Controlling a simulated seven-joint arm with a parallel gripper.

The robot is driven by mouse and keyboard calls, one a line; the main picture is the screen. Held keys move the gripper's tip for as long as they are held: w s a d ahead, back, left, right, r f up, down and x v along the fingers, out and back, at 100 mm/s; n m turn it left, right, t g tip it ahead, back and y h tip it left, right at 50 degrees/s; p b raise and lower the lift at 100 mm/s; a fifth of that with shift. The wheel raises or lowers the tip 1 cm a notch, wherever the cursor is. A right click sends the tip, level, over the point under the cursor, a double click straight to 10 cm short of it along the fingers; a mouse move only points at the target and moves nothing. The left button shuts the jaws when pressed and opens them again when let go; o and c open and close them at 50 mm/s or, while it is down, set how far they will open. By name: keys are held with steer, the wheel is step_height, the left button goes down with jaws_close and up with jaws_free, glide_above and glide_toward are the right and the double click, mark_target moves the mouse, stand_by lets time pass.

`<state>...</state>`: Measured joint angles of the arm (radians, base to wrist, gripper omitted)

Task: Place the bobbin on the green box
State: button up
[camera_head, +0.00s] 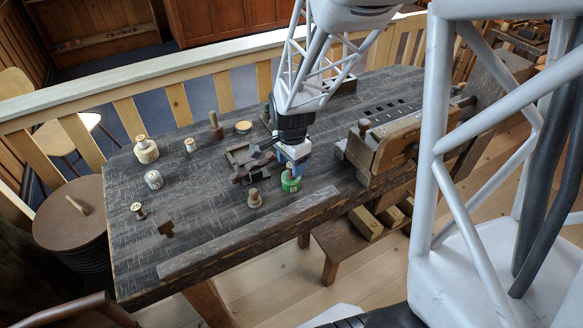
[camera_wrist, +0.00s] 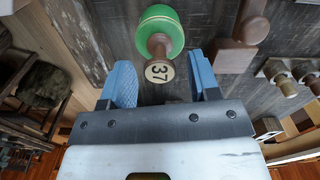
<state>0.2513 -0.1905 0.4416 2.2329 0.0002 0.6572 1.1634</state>
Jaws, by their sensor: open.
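The round green box (camera_head: 291,184) with a pale label stands on the dark workbench below my gripper (camera_head: 292,163) in the head view. In the wrist view the green box (camera_wrist: 172,30) is at the top middle. A brown wooden bobbin (camera_wrist: 159,71) with a pale end marked 37 appears to stand on the box, its end toward the camera. My gripper's two blue fingers (camera_wrist: 161,80) are apart, one on each side of the bobbin's end, with visible gaps. In the head view the fingers largely hide the bobbin.
A wooden peg (camera_head: 255,199) stands just left of the green box. Dark wooden blocks (camera_head: 249,163) lie behind it. A wooden vise (camera_head: 398,143) is to the right.

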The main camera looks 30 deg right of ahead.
step_height(320, 180, up, 9)
steer(key=shift+r, duration=0.2)
stand_by(0.3)
stand_by(0.5)
steer(key=s+a+r+n+t, duration=0.1)
steer(key=s+a+r+n, duration=0.4)
steer(key=s+n, duration=0.3)
steer(key=s+a+r+n+t, duration=0.1)
steer(key=s+a+r+n, duration=0.5)
steer(key=s+n, duration=0.2)
steer(key=shift+s+a+r+t, duration=0.25)
steer(key=shift+s+a+t, duration=0.1)
steer(key=shift+s, duration=0.5)
